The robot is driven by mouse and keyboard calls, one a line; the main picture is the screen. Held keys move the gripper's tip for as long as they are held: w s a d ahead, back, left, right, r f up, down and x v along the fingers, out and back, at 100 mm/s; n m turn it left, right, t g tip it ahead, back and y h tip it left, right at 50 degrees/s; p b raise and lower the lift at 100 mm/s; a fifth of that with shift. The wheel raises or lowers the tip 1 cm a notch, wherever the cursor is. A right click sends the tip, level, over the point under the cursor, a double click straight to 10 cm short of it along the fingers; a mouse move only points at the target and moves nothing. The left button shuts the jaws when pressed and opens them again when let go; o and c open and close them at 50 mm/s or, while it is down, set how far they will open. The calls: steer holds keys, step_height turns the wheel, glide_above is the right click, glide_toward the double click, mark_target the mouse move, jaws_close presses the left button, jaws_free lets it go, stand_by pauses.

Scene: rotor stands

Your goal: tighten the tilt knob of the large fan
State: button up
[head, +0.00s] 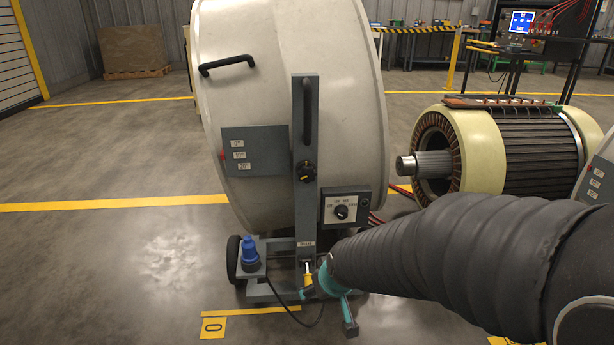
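The large fan (235,60) is a big off-white drum that stands tilted on a wheeled grey frame. The tilt knob (305,171), black with a yellow mark, sits on the fan's upright grey bracket (308,220), below a black handle. My gripper (328,308) has teal fingers and is low in front of the fan's base, below the knob and slightly to its right. Its fingers look spread apart with nothing between them. My black-sleeved arm hides the base's right side.
A control box (345,207) with a dial sits right of the bracket. A yellow lever (308,272) under a small label and a blue plug (249,252) with a cable are at the base. A large motor rotor and stator (530,150) stands right. Floor on the left is clear.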

steer(key=w+a+f+n+t, duration=0.1)
steer(key=w+a+f+t, duration=0.1)
steer(key=w, duration=0.4)
steer(key=n+t, duration=0.3)
steer(key=t, duration=0.7)
glide_toward(308, 178)
steer(key=shift+h, duration=0.3)
steer(key=w, duration=1)
steer(key=shift+w+a, duration=0.2)
steer(key=shift+a, duration=0.2)
steer(key=c, duration=1.2)
